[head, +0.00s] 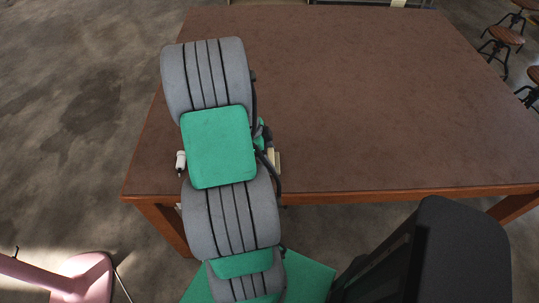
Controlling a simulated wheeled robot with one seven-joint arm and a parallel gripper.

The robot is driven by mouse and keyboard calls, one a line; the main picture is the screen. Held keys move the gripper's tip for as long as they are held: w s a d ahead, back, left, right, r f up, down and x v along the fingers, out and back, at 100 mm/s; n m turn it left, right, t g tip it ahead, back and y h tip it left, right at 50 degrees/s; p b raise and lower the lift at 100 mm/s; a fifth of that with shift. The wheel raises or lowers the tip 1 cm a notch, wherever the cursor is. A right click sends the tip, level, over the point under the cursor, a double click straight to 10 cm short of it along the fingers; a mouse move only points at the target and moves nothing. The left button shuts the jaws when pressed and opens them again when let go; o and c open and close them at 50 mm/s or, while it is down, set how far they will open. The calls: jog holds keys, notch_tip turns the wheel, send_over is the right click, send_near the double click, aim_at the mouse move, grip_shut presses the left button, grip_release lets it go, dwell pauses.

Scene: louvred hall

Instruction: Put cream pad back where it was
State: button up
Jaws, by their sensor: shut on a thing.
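A small cream piece, which I take to be the cream pad (277,161), shows at the right side of my arm, over the front left of the brown table. Most of it is hidden behind my arm. My gripper (267,146) is largely hidden by my arm's links, with only dark parts showing beside the cream piece. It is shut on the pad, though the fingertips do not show. I cannot tell whether the pad touches the table top.
The brown table (390,110) is bare across its middle and right. A small white item with a dark tip (181,161) shows left of my arm. A black chair back (440,250) stands at front right, a pink chair (85,275) at front left. Stools (506,36) stand at far right.

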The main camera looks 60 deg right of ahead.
jog(key=shift+f+b, duration=0.3)
jog(key=shift+f, duration=0.15)
jog(key=o, duration=1.6)
jog(key=shift+r, duration=0.1)
